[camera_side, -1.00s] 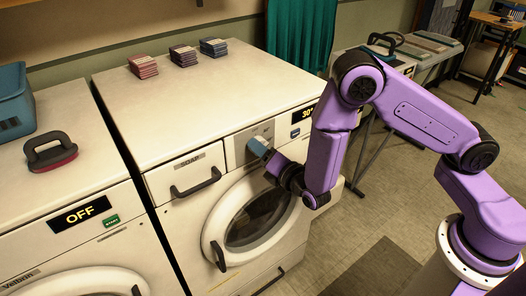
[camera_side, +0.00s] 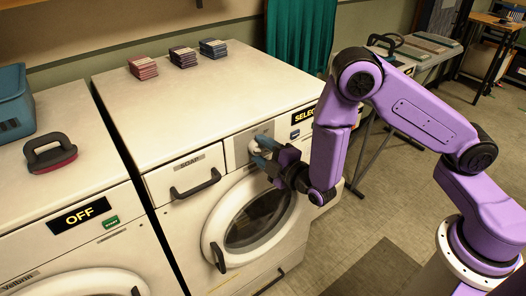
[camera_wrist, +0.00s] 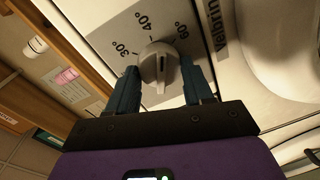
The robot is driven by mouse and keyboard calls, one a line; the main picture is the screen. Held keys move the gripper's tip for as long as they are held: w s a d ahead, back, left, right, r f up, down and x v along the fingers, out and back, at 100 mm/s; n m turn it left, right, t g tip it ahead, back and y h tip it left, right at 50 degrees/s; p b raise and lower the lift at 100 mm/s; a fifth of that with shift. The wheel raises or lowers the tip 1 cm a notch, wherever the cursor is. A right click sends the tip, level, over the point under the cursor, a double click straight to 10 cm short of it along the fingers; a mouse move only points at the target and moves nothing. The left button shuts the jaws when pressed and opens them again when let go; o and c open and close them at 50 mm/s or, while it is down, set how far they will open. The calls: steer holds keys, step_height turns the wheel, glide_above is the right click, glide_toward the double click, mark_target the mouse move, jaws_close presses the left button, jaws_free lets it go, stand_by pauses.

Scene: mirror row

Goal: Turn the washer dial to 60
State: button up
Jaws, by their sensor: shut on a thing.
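The washer dial (camera_side: 264,130) is a round, light knob on the front panel of the middle washer. In the wrist view the grey dial (camera_wrist: 160,65) has a raised grip bar, with 30°, 40° and 60° printed around it. A dark mark on the bar faces roughly up, seemingly between 40° and 60°; its exact setting is unclear. My gripper (camera_side: 260,153) is at the dial, with its blue fingers on either side. In the wrist view my gripper (camera_wrist: 160,76) is shut on the dial.
Another washer (camera_side: 60,200) at left shows "OFF". Small stacks (camera_side: 183,56) sit on the middle washer's top. The floor at right is mostly clear.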

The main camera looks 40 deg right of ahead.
steer(key=m, duration=0.6)
steer(key=shift+y, duration=0.3)
stand_by(0.4)
steer(key=o, duration=1)
steer(key=shift+d, duration=0.1)
steer(key=shift+s, duration=0.15)
steer(key=s, duration=0.5)
steer(key=s+d, duration=0.1)
steer(key=s, duration=1.1)
steer(key=shift+d+r, duration=0.15)
steer(key=shift+r, duration=0.25)
